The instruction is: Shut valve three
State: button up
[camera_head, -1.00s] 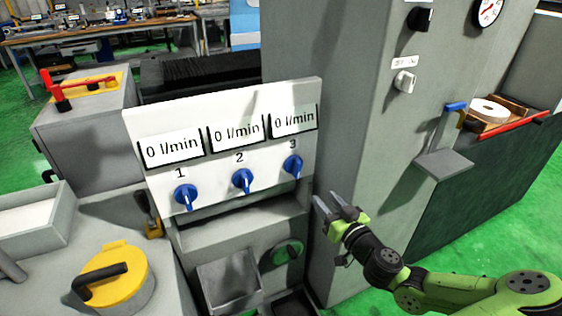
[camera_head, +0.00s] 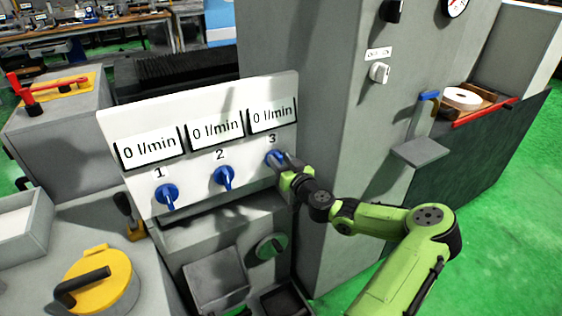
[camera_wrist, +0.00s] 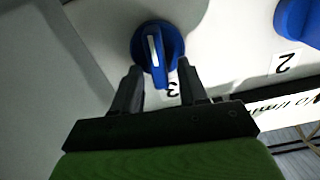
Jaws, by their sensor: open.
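The white valve panel (camera_head: 112,122) carries three blue knobs in a row, numbered 1, 2 and 3, under displays that each read 0 l/min. Valve three (camera_head: 272,156) is the rightmost knob; my gripper partly covers it. In the wrist view, valve three (camera_wrist: 157,47) is a round blue knob with a raised handle marked by a white line. My gripper (camera_head: 281,162) is at the knob. In the wrist view, my gripper (camera_wrist: 160,78) is open, with one finger on each side of the knob's near edge. Contact cannot be told.
Valve two (camera_head: 224,178) and valve one (camera_head: 167,195) sit to the left on the panel. The grey cabinet (camera_head: 330,130) rises close on the right, with a white switch (camera_head: 379,73). A grey shelf (camera_head: 420,151) juts out farther right. A green round knob (camera_head: 271,246) is below.

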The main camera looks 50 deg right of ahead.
jog(key=shift+c, duration=0.4)
grip_shut()
